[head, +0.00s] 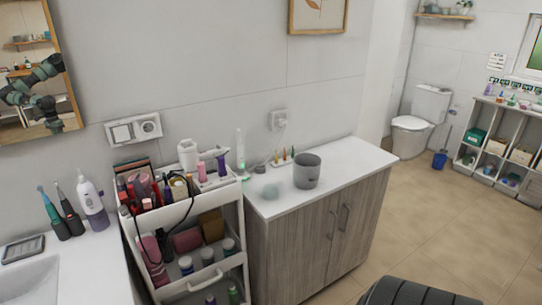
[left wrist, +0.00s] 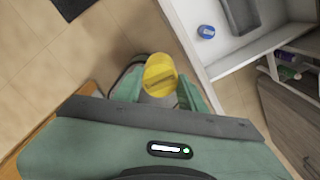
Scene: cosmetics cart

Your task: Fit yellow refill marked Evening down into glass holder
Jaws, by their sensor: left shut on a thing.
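In the left wrist view, my left gripper (left wrist: 161,91) is shut on a round yellow refill (left wrist: 160,70), with a green finger on each side of it. The refill's flat round face shows a dark marking, too small to read. It is held up above the tiled floor, away from any surface. I cannot identify the glass holder for certain. My right gripper is in neither view.
A white cart (head: 190,212) packed with cosmetics stands between the sink counter (head: 88,268) and the wood-front cabinet (head: 285,258). The cabinet top's right part is clear. In the left wrist view, a blue-lidded jar (left wrist: 206,31) sits on a white shelf.

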